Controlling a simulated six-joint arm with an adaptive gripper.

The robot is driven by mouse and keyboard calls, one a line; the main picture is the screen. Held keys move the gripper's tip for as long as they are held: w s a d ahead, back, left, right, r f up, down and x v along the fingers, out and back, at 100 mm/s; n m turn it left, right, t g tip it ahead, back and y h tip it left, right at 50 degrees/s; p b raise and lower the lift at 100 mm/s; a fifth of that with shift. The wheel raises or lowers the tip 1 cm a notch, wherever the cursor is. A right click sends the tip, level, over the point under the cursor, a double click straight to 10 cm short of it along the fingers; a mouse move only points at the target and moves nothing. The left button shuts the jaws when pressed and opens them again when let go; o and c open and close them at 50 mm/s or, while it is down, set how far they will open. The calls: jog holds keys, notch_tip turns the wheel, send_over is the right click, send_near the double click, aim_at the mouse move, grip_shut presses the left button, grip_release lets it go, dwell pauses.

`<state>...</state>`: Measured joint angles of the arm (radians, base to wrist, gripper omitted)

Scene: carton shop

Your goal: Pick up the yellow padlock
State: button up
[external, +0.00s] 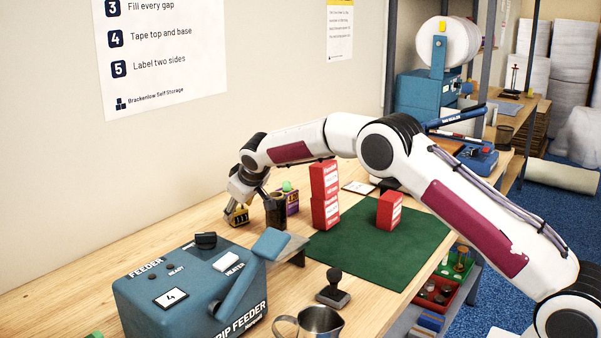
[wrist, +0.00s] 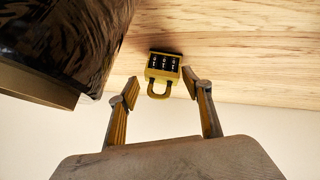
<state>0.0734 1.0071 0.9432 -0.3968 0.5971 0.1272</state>
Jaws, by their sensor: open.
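The yellow padlock (wrist: 163,66) stands on the wooden bench, with a black three-dial combination face and its shackle toward my gripper. It also shows in the external view (external: 238,216) near the wall. My gripper (wrist: 160,83) is open, with one finger on each side of the shackle and clear gaps to both. In the external view my gripper (external: 243,201) reaches down at the padlock and partly covers it.
A dark mottled cylinder (wrist: 65,40) looms close at the left in the wrist view. In the external view a dark brown cup (external: 275,212) and a purple box (external: 292,203) stand just right of the padlock. Red boxes (external: 325,197) stand on the green mat (external: 350,250). The blue strip feeder (external: 185,295) is in front.

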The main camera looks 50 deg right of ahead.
dwell(0.5)
jog(key=c, duration=1.2)
jog(key=shift+r, duration=0.15)
jog(key=shift+r, duration=0.2)
jog(key=shift+c, duration=0.7)
jog(key=shift+r, duration=4.75)
